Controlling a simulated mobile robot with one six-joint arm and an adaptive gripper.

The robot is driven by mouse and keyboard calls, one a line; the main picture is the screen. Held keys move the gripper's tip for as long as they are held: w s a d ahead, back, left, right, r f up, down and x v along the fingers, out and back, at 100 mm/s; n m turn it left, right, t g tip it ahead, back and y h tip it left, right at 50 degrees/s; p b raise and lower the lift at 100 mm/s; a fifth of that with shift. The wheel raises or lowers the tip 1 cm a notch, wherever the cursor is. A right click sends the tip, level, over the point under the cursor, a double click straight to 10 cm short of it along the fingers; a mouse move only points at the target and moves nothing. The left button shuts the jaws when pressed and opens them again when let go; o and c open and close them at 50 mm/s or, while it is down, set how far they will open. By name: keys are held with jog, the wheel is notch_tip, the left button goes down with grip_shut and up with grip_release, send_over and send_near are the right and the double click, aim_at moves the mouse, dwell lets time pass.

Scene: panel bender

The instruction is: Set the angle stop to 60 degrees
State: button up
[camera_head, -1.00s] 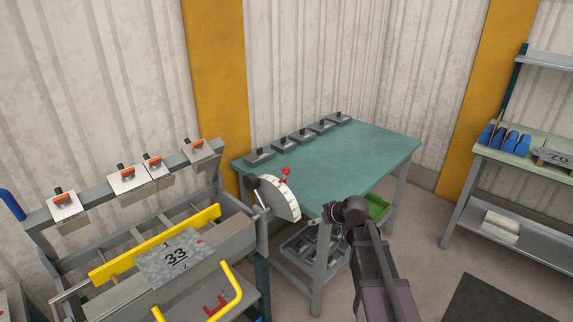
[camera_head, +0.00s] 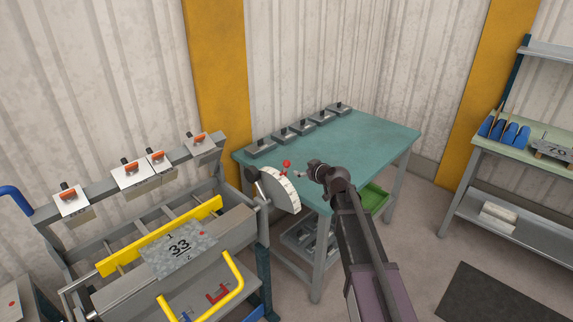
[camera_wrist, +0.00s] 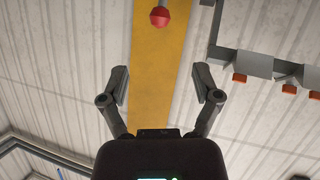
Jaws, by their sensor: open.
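The angle stop is a white half-round dial (camera_head: 280,193) on the right end of the panel bender, with a dark round knob beside it. A red ball knob (camera_head: 287,163) stands at the dial's upper edge. The red knob also shows in the wrist view (camera_wrist: 159,17), at the top centre, beyond my fingertips. My gripper (camera_head: 305,173) is just right of the red knob, apart from it. In the wrist view my gripper (camera_wrist: 161,84) has its two fingers spread wide with nothing between them. The dial's markings are too small to read.
A yellow handle (camera_head: 237,275) sticks out in front. Orange-handled clamp pieces (camera_head: 131,170) line its upper beam. A green-topped table (camera_head: 350,150) with several grey blocks stands behind my arm.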

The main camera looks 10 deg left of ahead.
aim_at(288, 164)
jog(key=b+x, duration=0.5)
jog(key=x, duration=0.8)
jog(key=shift+w+a+f, duration=0.15)
jog(key=shift+w+a, duration=0.05)
jog(key=shift+w, duration=0.1)
grip_shut()
